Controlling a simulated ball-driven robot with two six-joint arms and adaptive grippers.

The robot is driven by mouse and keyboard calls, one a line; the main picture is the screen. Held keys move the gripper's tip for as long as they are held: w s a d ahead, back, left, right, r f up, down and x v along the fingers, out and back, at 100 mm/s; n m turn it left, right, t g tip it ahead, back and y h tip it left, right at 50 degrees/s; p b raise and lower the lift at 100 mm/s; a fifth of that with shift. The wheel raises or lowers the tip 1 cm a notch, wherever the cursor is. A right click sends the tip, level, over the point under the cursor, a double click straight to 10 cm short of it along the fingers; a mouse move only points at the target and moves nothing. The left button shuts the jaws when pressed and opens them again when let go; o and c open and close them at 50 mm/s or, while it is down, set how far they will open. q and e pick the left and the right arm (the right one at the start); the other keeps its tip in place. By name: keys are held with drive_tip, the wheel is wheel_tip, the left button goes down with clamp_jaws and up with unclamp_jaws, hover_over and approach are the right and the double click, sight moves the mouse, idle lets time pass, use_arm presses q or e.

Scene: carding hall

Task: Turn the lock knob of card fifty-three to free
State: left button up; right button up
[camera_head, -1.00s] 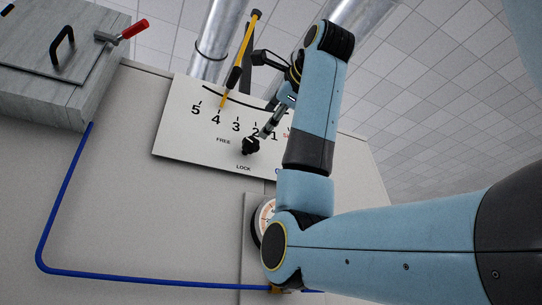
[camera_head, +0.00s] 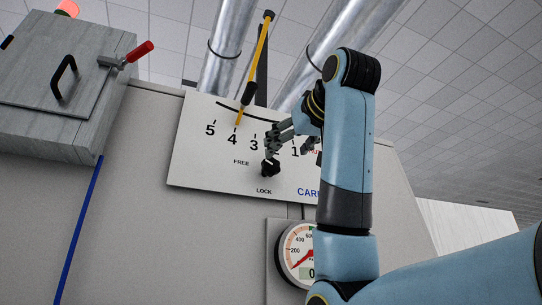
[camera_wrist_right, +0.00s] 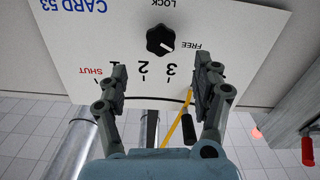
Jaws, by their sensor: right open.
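The black lock knob (camera_head: 269,168) sits on the white card fifty-three panel (camera_head: 200,172), between the words FREE and LOCK. In the right wrist view, which is upside down, the knob (camera_wrist_right: 160,40) shows whole, and its white mark points toward FREE. My right gripper (camera_head: 279,143) is just above the knob in the head view. In the right wrist view the right gripper (camera_wrist_right: 159,72) is open and empty, with its two fingers apart and the knob beyond the gap. I cannot see contact with the knob. My left gripper is not in view.
A yellow-and-black lever (camera_head: 256,62) points near 4 on the panel's scale. A round gauge (camera_head: 300,252) is below the panel. A grey box with a red-handled latch (camera_head: 137,52) is at the upper left. Metal ducts (camera_head: 229,40) rise behind.

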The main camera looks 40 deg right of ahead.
sight(273, 164)
drive_tip(key=p+x, duration=0.4)
drive_tip(key=x, duration=0.6)
drive_tip(key=shift+a, duration=0.1)
drive_tip(key=shift+w, duration=0.35)
drive_tip(key=shift+f, duration=0.1)
drive_tip(key=shift+c, duration=0.3)
